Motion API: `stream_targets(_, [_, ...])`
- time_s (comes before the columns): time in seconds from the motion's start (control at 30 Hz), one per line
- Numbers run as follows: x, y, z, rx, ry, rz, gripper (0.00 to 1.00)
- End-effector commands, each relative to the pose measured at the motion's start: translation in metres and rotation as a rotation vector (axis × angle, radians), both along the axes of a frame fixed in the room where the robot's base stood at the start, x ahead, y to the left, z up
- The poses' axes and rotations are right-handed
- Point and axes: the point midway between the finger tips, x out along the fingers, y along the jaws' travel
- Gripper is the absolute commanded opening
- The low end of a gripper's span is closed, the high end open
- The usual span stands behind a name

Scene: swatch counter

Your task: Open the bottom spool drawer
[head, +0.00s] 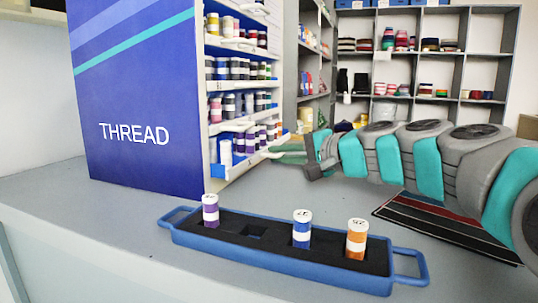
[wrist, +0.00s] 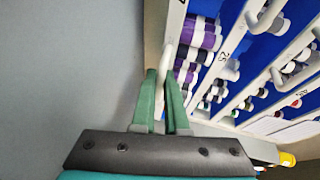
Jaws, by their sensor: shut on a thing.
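The bottom spool drawer (head: 222,171) is at the foot of the blue THREAD cabinet (head: 135,110) in the head view, with white and purple spools in it. My gripper (head: 284,152) is at its front, at the right, from the side. In the wrist view my gripper's two green fingers (wrist: 168,82) are shut around a white bar handle (wrist: 167,56) beside purple-and-white spools (wrist: 198,35). The fingers hide part of the handle. How far the drawer stands out is hard to tell.
A blue tray (head: 280,262) with purple, blue and orange spools stands on the counter in front of the cabinet. A dark striped mat (head: 440,222) lies under my arm. Other drawers (wrist: 245,65) with white handles sit close beside my fingers. The counter's left part (head: 80,200) is clear.

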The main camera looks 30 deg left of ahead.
Motion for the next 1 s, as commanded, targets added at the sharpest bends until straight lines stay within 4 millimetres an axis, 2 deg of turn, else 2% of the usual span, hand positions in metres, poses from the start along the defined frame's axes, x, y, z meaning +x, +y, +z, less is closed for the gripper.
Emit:
stream_targets(0.4, [0.013, -0.104, -0.001, 0.0, 0.0, -0.003, 0.0])
stream_targets(0.6, [0.017, -0.145, -0.001, -0.001, 0.001, 0.0, 0.0])
stream_targets(0.8, [0.02, -0.171, -0.002, 0.0, 0.002, -0.001, 0.0])
stream_targets(1.0, [0.02, -0.182, -0.002, -0.003, 0.003, 0.001, 0.0])
